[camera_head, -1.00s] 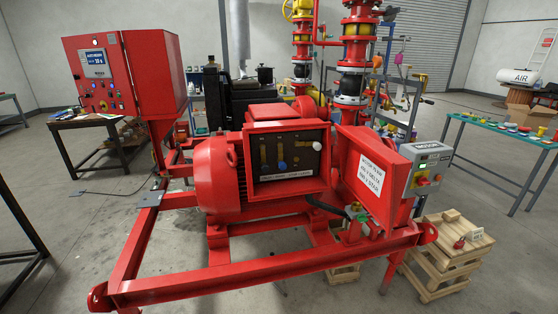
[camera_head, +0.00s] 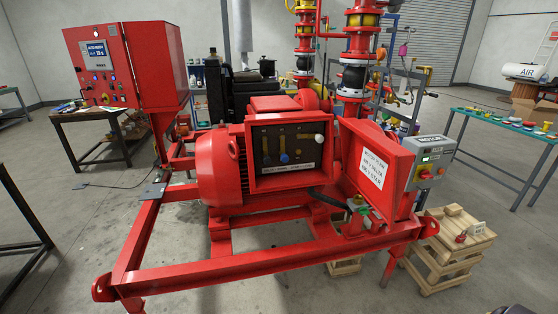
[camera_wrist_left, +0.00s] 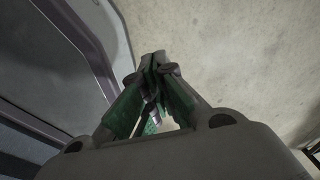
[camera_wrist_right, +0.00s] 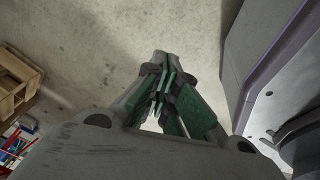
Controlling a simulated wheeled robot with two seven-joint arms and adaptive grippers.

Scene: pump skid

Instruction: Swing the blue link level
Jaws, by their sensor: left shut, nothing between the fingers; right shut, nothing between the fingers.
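The open red terminal box (camera_head: 249,180) on the motor faces me in the head view. On its dark panel, the link with a blue knob (camera_head: 283,158) hangs upright, with the knob at its lower end. A second upright link (camera_head: 266,147) is to its left. A link with a white knob (camera_head: 318,139) lies about level to its right. My left gripper (camera_wrist_left: 160,66) is shut and empty over bare floor in the left wrist view. My right gripper (camera_wrist_right: 163,64) is shut and empty in the right wrist view. Neither gripper shows in the head view.
The box's red door (camera_head: 375,170), with a white label, stands open to the right beside a grey motor switch box (camera_head: 432,160). The skid's red front beam (camera_head: 230,276) lies between me and the motor. A wooden crate (camera_head: 450,262) stands right of the skid. Floor in front is clear.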

